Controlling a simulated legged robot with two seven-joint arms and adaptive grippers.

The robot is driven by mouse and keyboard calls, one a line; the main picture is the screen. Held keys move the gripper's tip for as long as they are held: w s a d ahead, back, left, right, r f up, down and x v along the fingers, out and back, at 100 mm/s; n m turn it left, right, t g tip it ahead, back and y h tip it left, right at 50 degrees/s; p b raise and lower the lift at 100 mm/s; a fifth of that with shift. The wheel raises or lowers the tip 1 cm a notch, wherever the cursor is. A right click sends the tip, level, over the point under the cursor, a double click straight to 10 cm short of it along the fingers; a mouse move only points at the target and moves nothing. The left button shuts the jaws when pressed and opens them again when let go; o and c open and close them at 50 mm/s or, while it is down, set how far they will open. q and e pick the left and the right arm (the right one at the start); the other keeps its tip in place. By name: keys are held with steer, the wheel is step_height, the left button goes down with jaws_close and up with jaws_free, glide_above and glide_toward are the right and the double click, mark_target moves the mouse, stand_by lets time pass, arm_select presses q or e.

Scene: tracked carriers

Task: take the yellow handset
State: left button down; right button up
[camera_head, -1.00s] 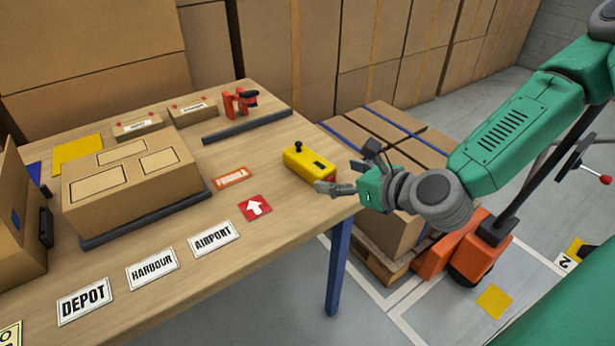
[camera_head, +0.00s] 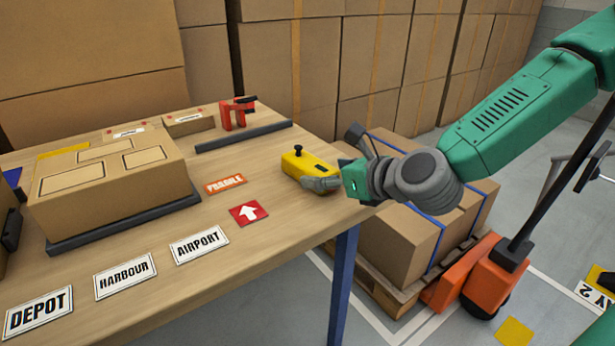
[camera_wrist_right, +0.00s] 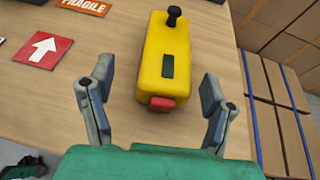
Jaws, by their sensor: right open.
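The yellow handset (camera_head: 308,165) lies on the wooden table near its right edge. It has a black knob at its far end. The right wrist view shows the handset (camera_wrist_right: 166,62) with a dark panel on top and a red part at its near end. My right gripper (camera_head: 322,182) is at the near end of the handset. In the right wrist view the fingers of the right gripper (camera_wrist_right: 157,112) are spread apart, with the red end just ahead between them, and no grip on it. In the head view the near finger covers part of the handset. My left gripper is not in view.
The table (camera_head: 270,240) holds a large carton (camera_head: 110,185), a red tape dispenser (camera_head: 238,113), a dark bar (camera_head: 243,136) and flat labels, including a red arrow label (camera_head: 249,213). Right of the table, strapped cartons (camera_head: 400,240) stand on a pallet beside an orange truck (camera_head: 490,275).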

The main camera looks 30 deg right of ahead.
mark_target(317, 171)
steer(key=w, duration=0.1)
steer(key=w+f+b, duration=0.1)
steer(key=w+f, duration=0.1)
steer(key=shift+w+d, duration=0.25)
steer(key=shift+w, duration=0.05)
steer(key=shift+w+f, duration=0.1)
steer(key=shift+w, duration=0.05)
steer(key=shift+a, duration=0.25)
steer(key=shift+c, duration=1.2)
steer(key=c, duration=1.2)
steer(key=shift+r, duration=0.2)
